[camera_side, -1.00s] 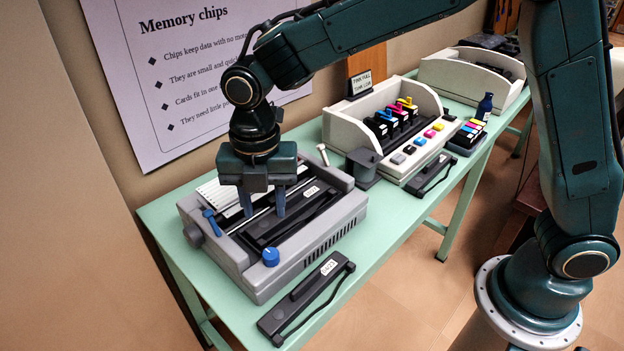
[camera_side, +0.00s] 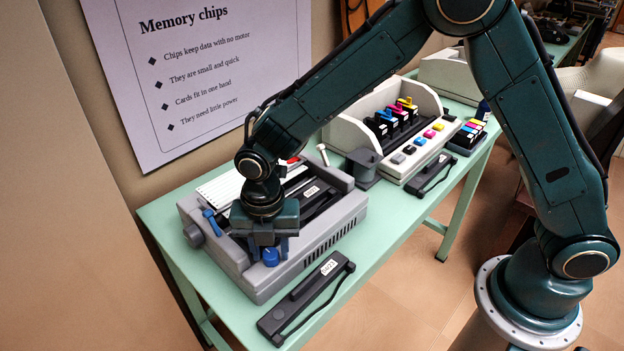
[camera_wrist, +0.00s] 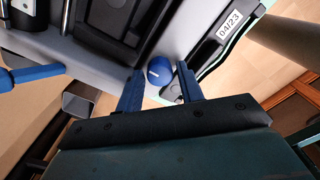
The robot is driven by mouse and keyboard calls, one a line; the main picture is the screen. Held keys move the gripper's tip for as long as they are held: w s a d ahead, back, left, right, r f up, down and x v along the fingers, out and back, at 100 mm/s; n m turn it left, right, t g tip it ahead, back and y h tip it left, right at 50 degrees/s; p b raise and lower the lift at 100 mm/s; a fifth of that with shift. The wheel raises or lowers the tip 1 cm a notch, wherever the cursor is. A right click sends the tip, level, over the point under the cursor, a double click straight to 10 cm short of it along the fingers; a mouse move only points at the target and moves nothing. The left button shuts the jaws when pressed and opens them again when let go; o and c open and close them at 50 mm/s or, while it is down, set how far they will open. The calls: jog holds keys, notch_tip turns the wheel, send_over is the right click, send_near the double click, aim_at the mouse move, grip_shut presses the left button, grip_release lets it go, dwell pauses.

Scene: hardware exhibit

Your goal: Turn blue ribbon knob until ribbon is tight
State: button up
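The blue ribbon knob (camera_side: 270,258) sits on the front corner of a grey printer (camera_side: 240,282). In the wrist view the round blue knob (camera_wrist: 160,70) shows between my fingertips, with a gap on each side. My gripper (camera_side: 269,248) points down over that corner, its fingers on either side of the knob. The gripper also shows in the wrist view (camera_wrist: 158,79), open and empty. A dark ribbon cartridge (camera_side: 318,195) lies in the printer bed. I cannot see the ribbon's tension.
A blue lever (camera_side: 209,214) stands at the printer's left. A second dark cartridge (camera_side: 305,298) lies on the green table (camera_side: 375,238) in front; its label shows in the wrist view. A white box (camera_side: 412,172) with colored ink cartridges stands farther right.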

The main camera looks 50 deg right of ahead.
jog(key=c, duration=0.7)
jog(key=shift+m, duration=0.3)
